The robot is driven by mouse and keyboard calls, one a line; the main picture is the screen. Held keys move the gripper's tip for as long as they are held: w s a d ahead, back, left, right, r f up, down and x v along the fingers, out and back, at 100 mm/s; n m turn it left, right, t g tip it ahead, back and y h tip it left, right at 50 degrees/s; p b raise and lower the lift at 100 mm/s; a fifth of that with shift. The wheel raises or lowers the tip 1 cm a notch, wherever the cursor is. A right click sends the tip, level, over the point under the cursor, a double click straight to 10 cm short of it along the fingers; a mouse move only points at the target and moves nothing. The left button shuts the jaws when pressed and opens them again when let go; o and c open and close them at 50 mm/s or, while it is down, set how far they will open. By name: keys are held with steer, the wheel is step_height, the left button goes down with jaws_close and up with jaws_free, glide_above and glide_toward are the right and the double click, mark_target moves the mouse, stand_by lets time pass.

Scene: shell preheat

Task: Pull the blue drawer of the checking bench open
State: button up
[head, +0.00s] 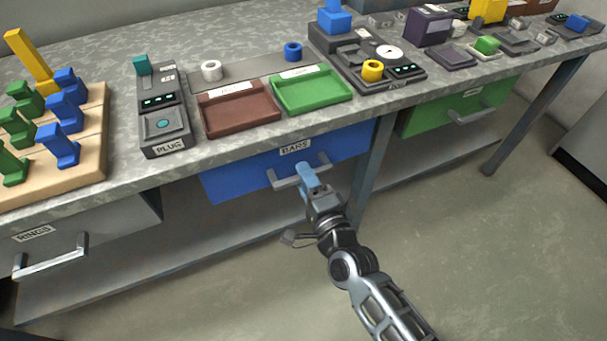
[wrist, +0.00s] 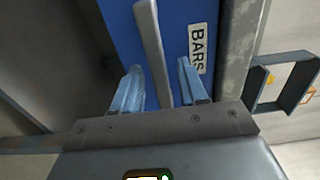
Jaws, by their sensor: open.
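The blue drawer (head: 235,178), labelled BARS, sits under the front edge of the bench, and its front looks about flush with the bench. Its pale grey bar handle (head: 284,182) runs across the front. My gripper (head: 308,178) is at the right part of this handle with light blue fingers. In the wrist view the drawer front (wrist: 122,32) is close ahead. The handle (wrist: 152,45) runs between the two open fingers of my gripper (wrist: 162,88), with a gap visible on both sides. Whether a finger touches the bar is hidden.
A grey RINGS drawer (head: 85,235) is at the left and a green drawer (head: 455,108) at the right. A bench leg (head: 372,160) stands just right of the blue drawer. The bench top (head: 120,185) holds trays, blocks and devices. The floor (head: 480,250) in front is clear.

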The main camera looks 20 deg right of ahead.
steer(key=shift+w, duration=0.6)
jaws_close()
